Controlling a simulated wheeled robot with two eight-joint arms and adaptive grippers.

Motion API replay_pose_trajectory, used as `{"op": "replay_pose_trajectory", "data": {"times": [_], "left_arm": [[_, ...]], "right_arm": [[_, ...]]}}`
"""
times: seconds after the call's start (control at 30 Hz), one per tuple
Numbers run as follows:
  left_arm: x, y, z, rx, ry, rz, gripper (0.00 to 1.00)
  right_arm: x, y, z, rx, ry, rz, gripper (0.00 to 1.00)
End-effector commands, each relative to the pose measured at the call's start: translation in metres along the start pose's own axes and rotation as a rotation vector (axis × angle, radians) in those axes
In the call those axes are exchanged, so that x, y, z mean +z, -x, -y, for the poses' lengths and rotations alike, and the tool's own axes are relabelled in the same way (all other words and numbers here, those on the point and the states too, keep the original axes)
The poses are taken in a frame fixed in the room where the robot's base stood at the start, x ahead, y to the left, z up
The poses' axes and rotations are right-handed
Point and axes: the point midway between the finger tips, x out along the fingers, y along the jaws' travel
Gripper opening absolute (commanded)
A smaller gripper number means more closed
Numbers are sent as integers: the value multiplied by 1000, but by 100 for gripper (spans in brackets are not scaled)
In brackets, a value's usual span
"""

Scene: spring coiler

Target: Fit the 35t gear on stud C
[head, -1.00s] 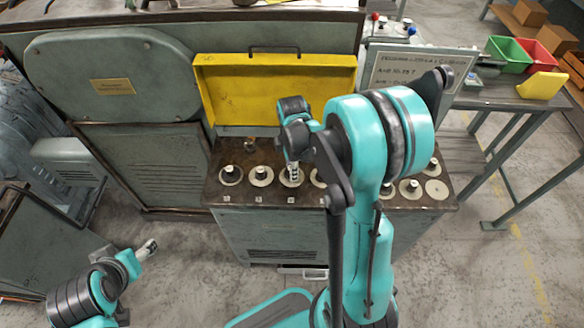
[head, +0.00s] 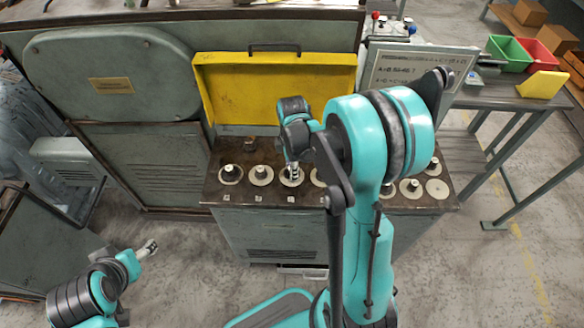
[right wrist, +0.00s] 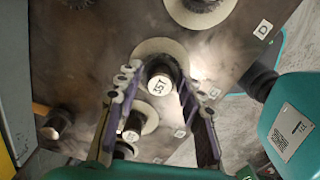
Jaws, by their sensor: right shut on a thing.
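My right gripper (head: 292,173) reaches down at the third pale disc (head: 291,181) from the left, on the low cabinet top. In the right wrist view its fingers stand on either side of the 35t gear (right wrist: 160,86), whose round pale cap reads 35T, and are shut on it. A pale disc (right wrist: 147,52) shows around and behind it. The small tag beside it is too small to read surely, and stud C itself is hidden under the gear and fingers. My left gripper (head: 149,247) hangs over the floor at lower left, away from the cabinet; its fingers are too small to judge.
Other discs with dark pegs stand close on both sides, such as one at the far left (head: 230,173). A tag D (right wrist: 263,28) marks a neighbour. A brown knob (head: 249,145) stands behind the row. An upright yellow panel (head: 275,90) bounds the back.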

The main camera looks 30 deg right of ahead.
Motion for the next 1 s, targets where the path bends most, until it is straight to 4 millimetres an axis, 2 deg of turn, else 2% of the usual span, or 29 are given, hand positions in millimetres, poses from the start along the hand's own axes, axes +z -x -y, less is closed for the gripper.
{"op": "replay_pose_trajectory", "data": {"times": [0.6,0.63,0.7,1.0], "left_arm": [[4,-6,0,0,0,0,65],[4,-5,0,0,0,0,65],[4,-5,0,0,0,0,65],[4,-5,0,0,0,0,65]], "right_arm": [[0,-8,0,0,0,0,0],[0,-7,0,0,0,0,46],[0,-7,0,0,0,0,62],[0,-6,0,0,0,0,62]]}}
